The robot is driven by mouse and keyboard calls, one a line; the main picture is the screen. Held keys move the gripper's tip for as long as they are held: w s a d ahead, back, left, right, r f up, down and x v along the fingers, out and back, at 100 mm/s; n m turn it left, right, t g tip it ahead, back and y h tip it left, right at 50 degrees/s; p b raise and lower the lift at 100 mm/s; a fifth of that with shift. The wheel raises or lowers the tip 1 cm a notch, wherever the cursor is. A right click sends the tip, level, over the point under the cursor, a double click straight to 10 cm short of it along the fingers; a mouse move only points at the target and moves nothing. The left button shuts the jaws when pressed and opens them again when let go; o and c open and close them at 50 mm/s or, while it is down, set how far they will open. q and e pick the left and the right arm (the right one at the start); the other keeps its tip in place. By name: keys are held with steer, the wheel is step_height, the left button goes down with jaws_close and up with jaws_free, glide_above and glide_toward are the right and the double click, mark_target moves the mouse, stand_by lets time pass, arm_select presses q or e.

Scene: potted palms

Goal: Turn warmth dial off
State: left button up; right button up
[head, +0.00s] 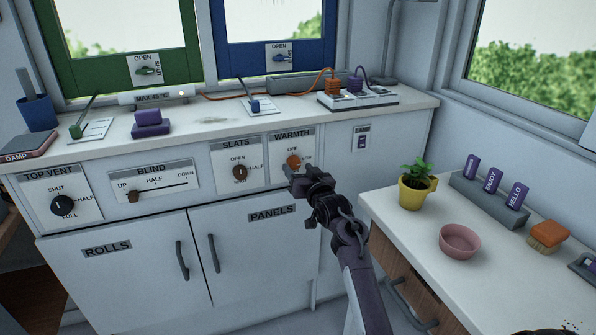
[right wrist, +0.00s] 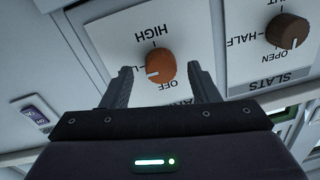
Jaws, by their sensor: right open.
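The WARMTH dial (head: 293,162) is a round orange knob on a white panel of the counter front, marked OFF at the top in the head view. In the right wrist view the orange knob (right wrist: 160,66) appears upside down, with HIGH above and OFF below. Its white mark is at the lower left, on the LOW side; its exact setting is hard to tell. My right gripper (head: 296,174) is just in front of the dial, partly covering its panel. In the wrist view its open fingers (right wrist: 160,76) stand on either side of the knob, with visible gaps. My left gripper is not in view.
The brown SLATS dial (head: 240,172) is close by to the left of WARMTH. A small switch (head: 362,142) is on the panel to the right. A side counter (head: 400,225) with a yellow plant pot (head: 415,192) and pink bowl (head: 460,240) stands right of my arm.

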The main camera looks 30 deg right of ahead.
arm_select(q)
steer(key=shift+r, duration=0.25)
arm_select(e)
steer(key=shift+w+d, duration=0.1)
steer(key=shift+w, duration=0.55)
steer(key=c, duration=1)
